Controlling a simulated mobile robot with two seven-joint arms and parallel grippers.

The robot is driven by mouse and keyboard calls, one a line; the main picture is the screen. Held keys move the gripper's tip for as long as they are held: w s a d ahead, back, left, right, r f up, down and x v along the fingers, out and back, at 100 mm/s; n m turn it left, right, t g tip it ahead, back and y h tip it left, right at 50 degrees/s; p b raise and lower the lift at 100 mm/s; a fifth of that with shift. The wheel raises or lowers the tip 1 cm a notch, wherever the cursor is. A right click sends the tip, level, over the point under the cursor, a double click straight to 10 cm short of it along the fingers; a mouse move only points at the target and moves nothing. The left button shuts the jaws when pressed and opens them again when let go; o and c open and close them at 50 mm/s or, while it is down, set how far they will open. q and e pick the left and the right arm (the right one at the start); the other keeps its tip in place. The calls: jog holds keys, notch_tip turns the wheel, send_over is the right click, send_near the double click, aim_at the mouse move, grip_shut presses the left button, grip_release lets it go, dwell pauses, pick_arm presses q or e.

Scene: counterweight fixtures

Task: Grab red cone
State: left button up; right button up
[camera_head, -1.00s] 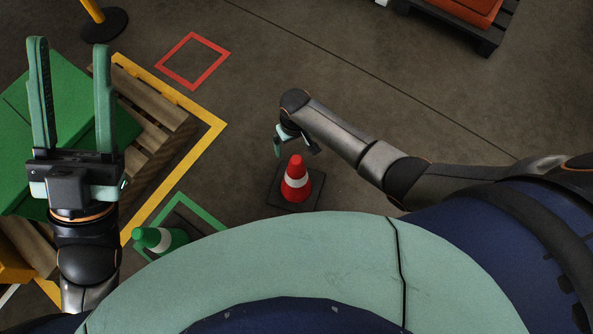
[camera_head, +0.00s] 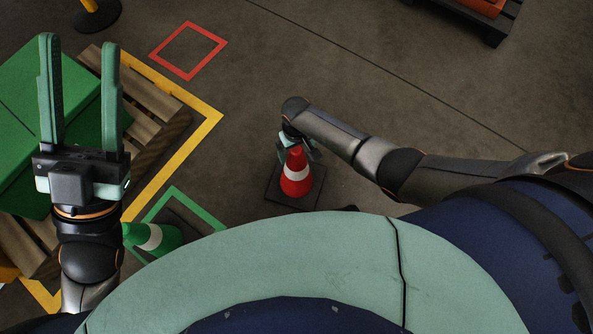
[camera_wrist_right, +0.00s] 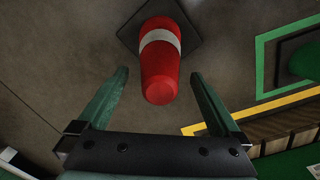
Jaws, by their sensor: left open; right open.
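The red cone (camera_head: 296,172) with a white band stands on its dark square base on the floor, in front of my body. My right gripper (camera_head: 297,148) reaches down behind the cone in the head view, partly hidden by it. In the right wrist view the cone (camera_wrist_right: 160,62) lies ahead, its tip toward the gap between the open fingers of my right gripper (camera_wrist_right: 158,82). Nothing is held there. My left gripper (camera_head: 80,45) is open and empty, raised over the green box and pallet at the left.
A green cone (camera_head: 152,237) stands by a green floor outline (camera_head: 207,218). A green box (camera_head: 25,120) sits on a wooden pallet (camera_head: 165,122) inside a yellow outline. A red square outline (camera_head: 222,42) is on open floor. Another pallet (camera_head: 490,32) is at the top right.

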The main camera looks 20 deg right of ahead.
notch_tip(320, 180, down, 2)
jog(key=shift+f+b, duration=0.15)
jog(key=shift+b, duration=0.3)
jog(key=shift+c, duration=0.2)
grip_shut()
dwell(0.4)
